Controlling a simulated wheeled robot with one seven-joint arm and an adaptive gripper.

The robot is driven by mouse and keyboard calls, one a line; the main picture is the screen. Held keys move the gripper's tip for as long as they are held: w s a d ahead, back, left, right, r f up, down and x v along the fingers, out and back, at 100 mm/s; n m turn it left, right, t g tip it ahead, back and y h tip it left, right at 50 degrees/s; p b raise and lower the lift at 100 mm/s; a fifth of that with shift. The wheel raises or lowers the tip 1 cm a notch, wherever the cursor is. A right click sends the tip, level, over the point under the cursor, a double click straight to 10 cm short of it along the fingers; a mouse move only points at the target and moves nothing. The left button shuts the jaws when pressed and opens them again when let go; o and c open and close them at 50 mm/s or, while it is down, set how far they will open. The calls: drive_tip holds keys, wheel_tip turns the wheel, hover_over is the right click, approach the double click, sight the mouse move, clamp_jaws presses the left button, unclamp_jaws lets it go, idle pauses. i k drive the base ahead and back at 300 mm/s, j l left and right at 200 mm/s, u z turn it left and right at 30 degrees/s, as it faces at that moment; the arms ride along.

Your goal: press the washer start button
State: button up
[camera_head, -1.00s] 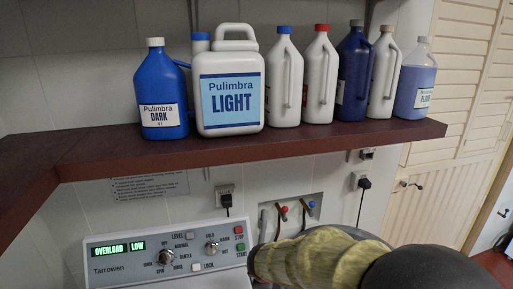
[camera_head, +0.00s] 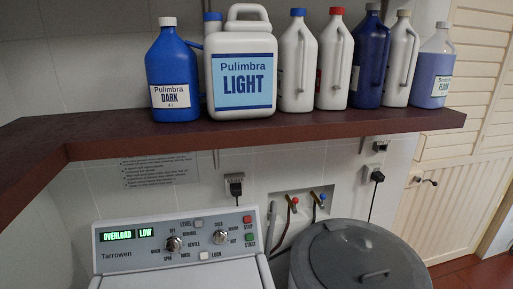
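The washer (camera_head: 135,268) stands at the lower left, with its pale control panel facing me. On the panel's right end is a green button (camera_head: 249,238) labelled START, directly below a red button (camera_head: 247,219) labelled STOP. Two knobs, a left knob (camera_head: 174,244) and a right knob (camera_head: 221,237), sit left of these buttons. The lit green display (camera_head: 127,234) reads OVERLOAD and LOW. Nothing covers the buttons. My gripper is not in view.
A dark red shelf (camera_head: 300,129) with several detergent bottles overhangs the washer from behind. A grey lidded bin (camera_head: 325,262) stands close to the washer's right. Taps (camera_head: 292,201) and a hose are on the wall behind. A louvred door (camera_head: 448,190) is at the right.

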sight(248, 236)
drive_tip(key=u, duration=1.5)
drive_tip(key=k, duration=0.4)
